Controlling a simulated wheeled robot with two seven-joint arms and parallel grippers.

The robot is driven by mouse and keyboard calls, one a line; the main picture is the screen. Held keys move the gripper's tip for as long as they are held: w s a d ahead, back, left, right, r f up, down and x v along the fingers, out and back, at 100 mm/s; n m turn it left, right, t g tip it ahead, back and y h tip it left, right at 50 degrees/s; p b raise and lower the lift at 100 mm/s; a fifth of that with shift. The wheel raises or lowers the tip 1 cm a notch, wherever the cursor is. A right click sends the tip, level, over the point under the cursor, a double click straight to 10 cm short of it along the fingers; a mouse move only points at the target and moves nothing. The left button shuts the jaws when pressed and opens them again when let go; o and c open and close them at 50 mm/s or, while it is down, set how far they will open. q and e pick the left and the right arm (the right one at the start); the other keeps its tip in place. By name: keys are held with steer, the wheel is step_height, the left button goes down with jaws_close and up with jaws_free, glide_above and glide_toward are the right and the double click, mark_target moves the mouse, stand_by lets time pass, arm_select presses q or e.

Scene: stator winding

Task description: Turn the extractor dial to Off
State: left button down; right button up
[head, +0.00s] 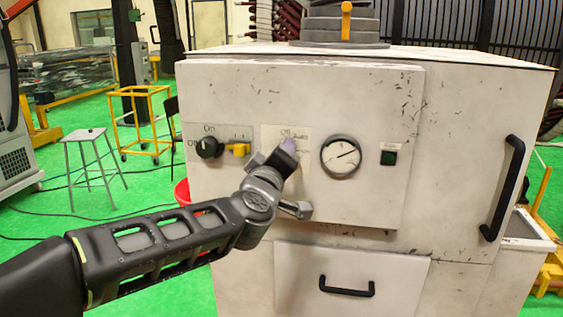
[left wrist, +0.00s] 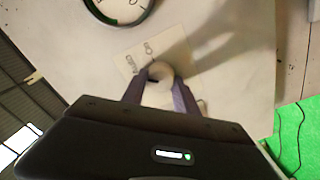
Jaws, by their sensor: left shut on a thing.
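A white panel label (head: 272,134) with small printed markings sits on the front of the pale cabinet, between a black rotary switch and a round gauge. My left gripper (head: 287,148) reaches this label from the lower left and covers most of the dial there. Which marking the dial points to cannot be told. My right gripper is not in view.
The gauge (head: 341,156) and a green button (head: 388,157) are close on the right. A drawer handle (head: 347,287) and black door handle (head: 503,188) stick out from the cabinet.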

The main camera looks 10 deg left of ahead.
arm_select(q)
steer(key=shift+f+n+b, duration=0.15)
steer(key=shift+n+b, duration=1.65)
steer(key=shift+n, duration=2)
steer(key=c, duration=0.9)
jaws_free()
steer(key=shift+c, duration=0.2)
steer(key=s, duration=0.7)
steer(key=shift+s, duration=0.4)
